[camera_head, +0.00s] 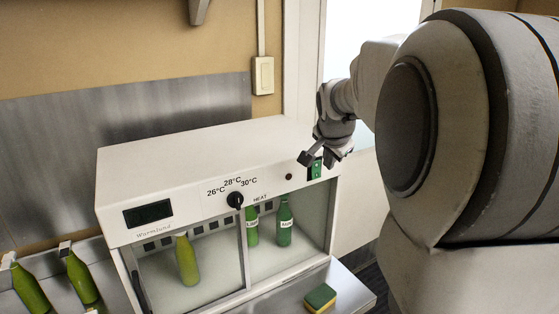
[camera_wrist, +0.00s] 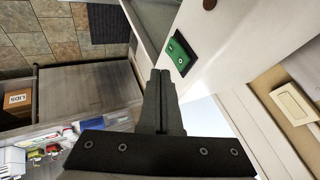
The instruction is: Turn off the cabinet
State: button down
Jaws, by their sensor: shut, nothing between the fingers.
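The white cabinet (camera_head: 185,165) stands on a metal surface, with a dark display (camera_head: 149,213), a black temperature knob (camera_head: 235,200) and a green switch (camera_head: 316,171) at the right end of its front panel. In the wrist view the green rocker switch (camera_wrist: 181,53) shows pale marks on its face; I cannot tell which way it is pressed. My gripper (camera_head: 318,160) is at the cabinet's right end, close in front of the switch and partly covering it. In the wrist view my gripper (camera_wrist: 160,74) has its fingers together and empty, just beside the switch. Contact cannot be told.
Green bottles (camera_head: 285,222) stand inside the cabinet behind its glass front. A green and yellow sponge (camera_head: 320,298) lies on the metal surface in front. More bottles (camera_head: 82,278) lie at the left. A wall switch (camera_head: 263,76) is above the cabinet.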

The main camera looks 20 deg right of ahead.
jog(key=w+r+v, duration=0.1)
jog(key=v, duration=0.9)
jog(key=shift+b, duration=0.35)
jog(key=shift+a, duration=0.2)
